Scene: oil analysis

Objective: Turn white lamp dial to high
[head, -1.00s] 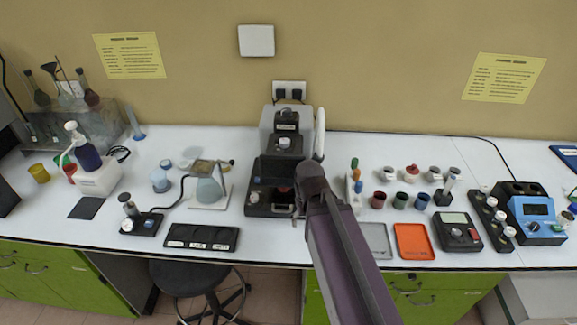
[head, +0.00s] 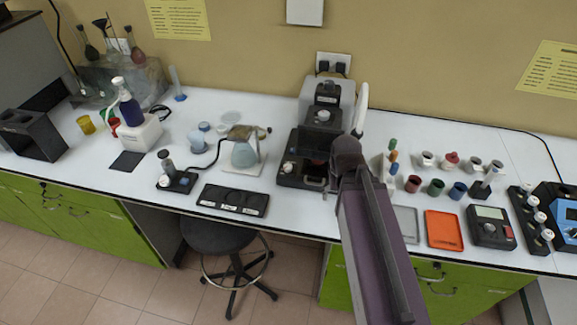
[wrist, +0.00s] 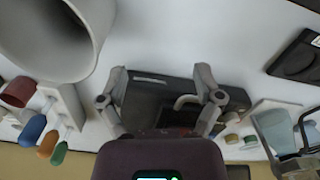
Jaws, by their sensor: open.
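No dial is labelled legibly as the white lamp dial. I cannot tell which is the lamp dial. My gripper (wrist: 160,78) is open and empty in the wrist view, over a dark body (wrist: 155,100) with a pale loop-shaped handle. In the head view my arm hides the gripper, at the machine's right side.
A flask on a white stand (head: 244,153) and a black tray (head: 232,200) are left of the machine. An orange tray (head: 443,230), coloured cups and a meter (head: 491,226) are to the right. A large pale cylinder (wrist: 60,35) fills the wrist view's upper left.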

